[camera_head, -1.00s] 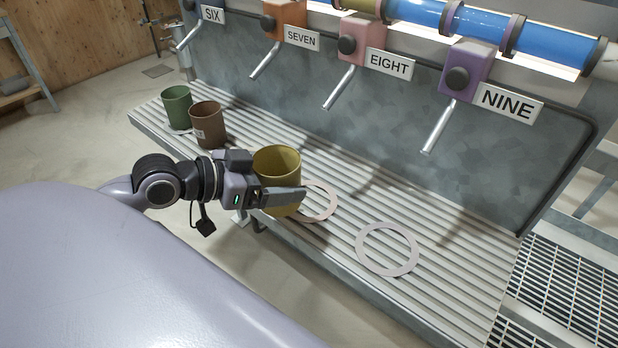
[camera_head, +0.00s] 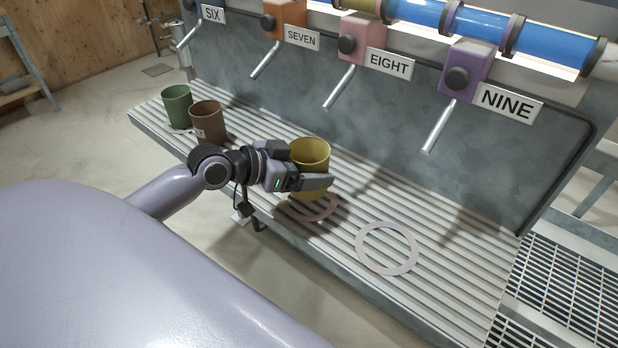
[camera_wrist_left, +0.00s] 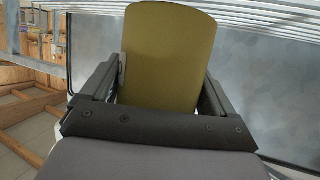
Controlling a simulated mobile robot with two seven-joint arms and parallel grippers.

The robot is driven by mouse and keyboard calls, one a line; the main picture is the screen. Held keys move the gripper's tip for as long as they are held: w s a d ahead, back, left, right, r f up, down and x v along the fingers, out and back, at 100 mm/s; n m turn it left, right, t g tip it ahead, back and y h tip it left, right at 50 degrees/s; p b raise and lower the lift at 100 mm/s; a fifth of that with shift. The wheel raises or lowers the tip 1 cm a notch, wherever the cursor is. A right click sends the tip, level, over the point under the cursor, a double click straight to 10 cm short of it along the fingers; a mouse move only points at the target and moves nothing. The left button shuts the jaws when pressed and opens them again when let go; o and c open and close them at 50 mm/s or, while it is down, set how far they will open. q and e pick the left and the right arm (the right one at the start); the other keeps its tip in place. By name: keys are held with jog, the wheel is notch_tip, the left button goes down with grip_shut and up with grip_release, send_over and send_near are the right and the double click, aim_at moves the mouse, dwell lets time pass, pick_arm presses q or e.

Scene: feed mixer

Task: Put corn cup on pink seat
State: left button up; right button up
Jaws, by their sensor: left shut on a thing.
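The yellow cup (camera_head: 311,152), which I take as the corn cup, is held upright in my left gripper (camera_head: 318,179). In the left wrist view the cup (camera_wrist_left: 168,58) fills the space between the two fingers (camera_wrist_left: 160,92); its label is not visible. The pink seat (camera_head: 318,217) is a flat ring on the slatted bench, just below and in front of the cup in the head view. The cup and gripper cover its back part. I cannot tell whether the cup's base touches the bench. My right gripper is not in view.
A pale ring (camera_head: 387,249) lies free on the bench (camera_head: 455,262) to the right. A brown cup (camera_head: 207,122) and a green cup (camera_head: 177,106) stand to the left. Dispensers with levers, including EIGHT (camera_head: 362,45) and NINE (camera_head: 466,75), hang above the back panel.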

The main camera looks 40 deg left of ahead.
pick_arm(q)
notch_tip(320, 180, down, 3)
jog(key=shift+f, duration=0.2)
jog(key=shift+w+f, duration=0.15)
jog(key=shift+f, duration=0.1)
jog(key=o, duration=0.8)
jog(key=shift+f, duration=0.1)
jog(key=v, duration=0.8)
jog(key=shift+b+v, duration=0.3)
jog(key=shift+v, duration=1.75)
